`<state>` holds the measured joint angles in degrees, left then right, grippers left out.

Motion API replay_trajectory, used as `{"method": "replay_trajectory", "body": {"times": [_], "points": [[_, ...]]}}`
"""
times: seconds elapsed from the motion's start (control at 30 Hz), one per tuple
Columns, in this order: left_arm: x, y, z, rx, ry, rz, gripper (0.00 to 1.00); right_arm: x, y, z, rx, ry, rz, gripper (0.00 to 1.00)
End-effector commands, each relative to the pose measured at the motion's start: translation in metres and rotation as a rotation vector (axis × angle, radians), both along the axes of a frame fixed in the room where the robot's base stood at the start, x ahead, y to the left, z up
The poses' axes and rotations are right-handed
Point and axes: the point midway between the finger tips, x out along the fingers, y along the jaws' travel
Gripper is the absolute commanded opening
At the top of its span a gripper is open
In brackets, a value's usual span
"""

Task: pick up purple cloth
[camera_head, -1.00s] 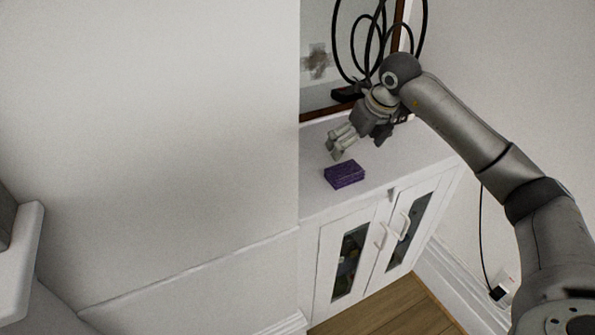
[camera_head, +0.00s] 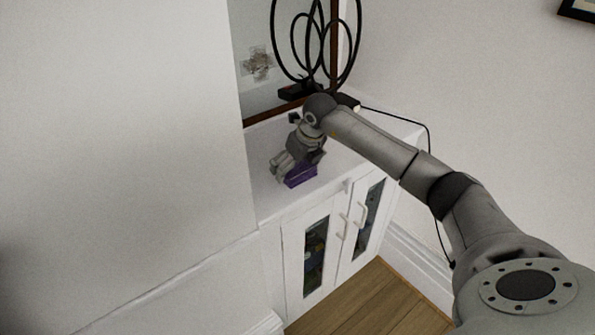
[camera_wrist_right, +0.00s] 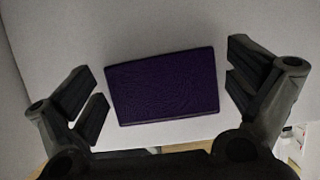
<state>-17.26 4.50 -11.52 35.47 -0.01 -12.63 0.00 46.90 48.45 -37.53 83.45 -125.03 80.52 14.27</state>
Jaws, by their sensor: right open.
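The purple cloth (camera_head: 302,176) is a small folded block on the white cabinet top, near its front edge. My right gripper (camera_head: 281,174) is over it in the head view and hides part of it. In the right wrist view the cloth (camera_wrist_right: 163,86) lies between the two spread fingers of my right gripper (camera_wrist_right: 168,92), with a gap on each side. The fingers are open and hold nothing. My left gripper is not in view.
The white cabinet (camera_head: 268,200) has glass doors with handles (camera_head: 341,228). A black coiled-loop object (camera_head: 316,45) stands at the back of its top, before a framed mirror or picture. A white wall (camera_head: 120,130) closes the left side.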

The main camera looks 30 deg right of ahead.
Motion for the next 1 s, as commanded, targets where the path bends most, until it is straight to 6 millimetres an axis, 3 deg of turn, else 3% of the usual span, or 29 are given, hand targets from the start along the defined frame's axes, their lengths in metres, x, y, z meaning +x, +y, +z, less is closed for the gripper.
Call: {"method": "replay_trajectory", "body": {"times": [0.17, 0.47, 0.77, 1.0], "points": [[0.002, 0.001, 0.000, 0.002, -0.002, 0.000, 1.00, 0.000, 0.000, 0.000, 0.000, 0.000, 0.000, 0.99], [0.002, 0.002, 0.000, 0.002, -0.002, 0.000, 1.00, 0.000, 0.000, 0.000, 0.000, 0.000, 0.000, 0.61], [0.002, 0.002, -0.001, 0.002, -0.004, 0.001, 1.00, 0.000, 0.000, 0.002, 0.000, -0.001, 0.000, 0.61], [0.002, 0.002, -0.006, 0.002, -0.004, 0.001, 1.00, 0.001, 0.000, 0.023, -0.001, -0.004, 0.000, 0.61]]}}
